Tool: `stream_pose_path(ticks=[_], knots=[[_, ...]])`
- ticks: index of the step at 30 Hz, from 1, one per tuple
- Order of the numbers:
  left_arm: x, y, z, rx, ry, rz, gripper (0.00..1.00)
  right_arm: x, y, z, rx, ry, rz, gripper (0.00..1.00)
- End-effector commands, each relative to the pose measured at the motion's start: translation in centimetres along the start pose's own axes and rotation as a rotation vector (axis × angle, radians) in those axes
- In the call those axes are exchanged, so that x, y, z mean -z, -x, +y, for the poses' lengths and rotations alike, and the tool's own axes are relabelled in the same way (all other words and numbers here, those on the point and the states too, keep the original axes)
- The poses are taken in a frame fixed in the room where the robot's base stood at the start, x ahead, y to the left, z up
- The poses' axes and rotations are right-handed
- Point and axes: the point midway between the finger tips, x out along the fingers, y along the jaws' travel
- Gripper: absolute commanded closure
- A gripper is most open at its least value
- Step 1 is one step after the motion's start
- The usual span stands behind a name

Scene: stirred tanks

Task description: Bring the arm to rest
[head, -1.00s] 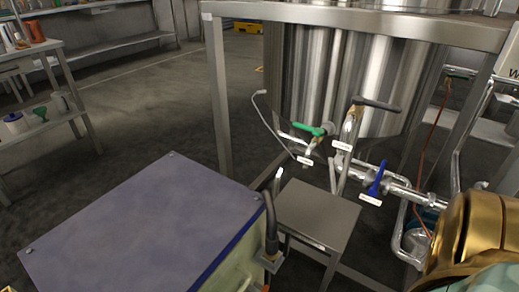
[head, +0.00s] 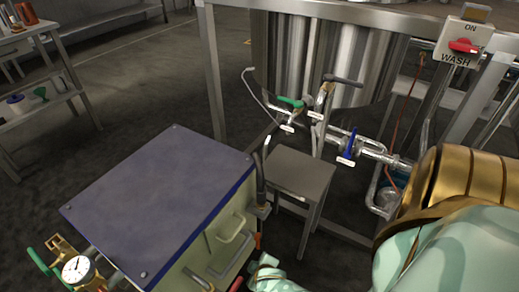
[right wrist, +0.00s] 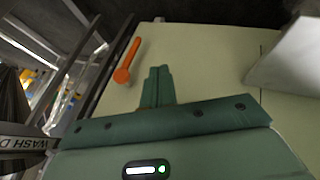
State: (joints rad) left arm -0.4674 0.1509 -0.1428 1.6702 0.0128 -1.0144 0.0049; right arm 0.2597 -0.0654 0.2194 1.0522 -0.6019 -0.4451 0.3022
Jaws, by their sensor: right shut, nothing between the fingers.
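My right arm (head: 445,215), gold and mint green, comes in from the lower right of the head view. A mint part of it shows at the bottom middle, beside the cabinet. In the right wrist view my right gripper (right wrist: 157,85) has its green fingers together with nothing between them. It points at a pale cream panel, and I cannot tell the gap to it. My left gripper is not in view.
A cabinet with a blue-grey top (head: 160,195) stands close in front, with handles on its side. A small metal table (head: 300,172), valves (head: 348,145) and a steel tank (head: 330,60) stand beyond. An orange handle (right wrist: 127,62) is near the gripper. Open floor lies left.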

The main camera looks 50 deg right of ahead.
Motion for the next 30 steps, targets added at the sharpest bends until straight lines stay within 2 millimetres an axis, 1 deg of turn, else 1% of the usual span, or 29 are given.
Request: stream_pose_path(ticks=[3,6,13,15,17,18,19,20,21,23,24,26,27,29,30], knots=[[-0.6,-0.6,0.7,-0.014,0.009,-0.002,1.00,0.1,0.3,0.2,0.000,0.000,0.001,1.00],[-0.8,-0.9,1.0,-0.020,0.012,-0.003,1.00,0.0,0.3,0.3,0.000,0.000,0.000,1.00],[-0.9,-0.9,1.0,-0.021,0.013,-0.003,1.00,-0.1,0.3,0.2,0.000,0.007,-0.002,1.00],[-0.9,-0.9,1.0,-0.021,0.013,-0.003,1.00,-0.5,0.3,0.3,-0.002,0.036,-0.026,1.00],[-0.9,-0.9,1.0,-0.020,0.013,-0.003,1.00,0.0,0.6,0.7,-0.005,0.051,-0.045,1.00],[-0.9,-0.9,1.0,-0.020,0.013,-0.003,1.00,0.9,0.9,1.1,-0.006,0.069,-0.048,1.00],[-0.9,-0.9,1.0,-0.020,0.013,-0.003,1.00,0.7,1.4,1.2,-0.001,0.090,-0.061,1.00],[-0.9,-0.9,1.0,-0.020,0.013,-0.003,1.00,-0.1,2.0,1.1,0.011,0.119,-0.082,1.00],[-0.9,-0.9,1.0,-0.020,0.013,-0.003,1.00,-2.0,3.2,0.8,0.035,0.167,-0.115,1.00],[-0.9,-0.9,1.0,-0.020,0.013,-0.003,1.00,-4.8,5.0,-0.1,0.079,0.231,-0.159,1.00],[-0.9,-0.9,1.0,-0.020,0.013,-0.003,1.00,-6.8,6.2,-0.8,0.112,0.269,-0.187,1.00],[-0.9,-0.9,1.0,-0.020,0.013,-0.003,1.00,-9.7,8.2,-1.9,0.163,0.320,-0.224,1.00],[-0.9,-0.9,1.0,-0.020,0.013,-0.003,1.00,-11.6,9.6,-2.6,0.197,0.352,-0.247,1.00],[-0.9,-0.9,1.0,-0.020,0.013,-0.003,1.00,-14.4,11.8,-3.6,0.248,0.391,-0.282,1.00],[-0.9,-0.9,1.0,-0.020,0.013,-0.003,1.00,-16.3,13.2,-4.2,0.279,0.413,-0.304,1.00]])
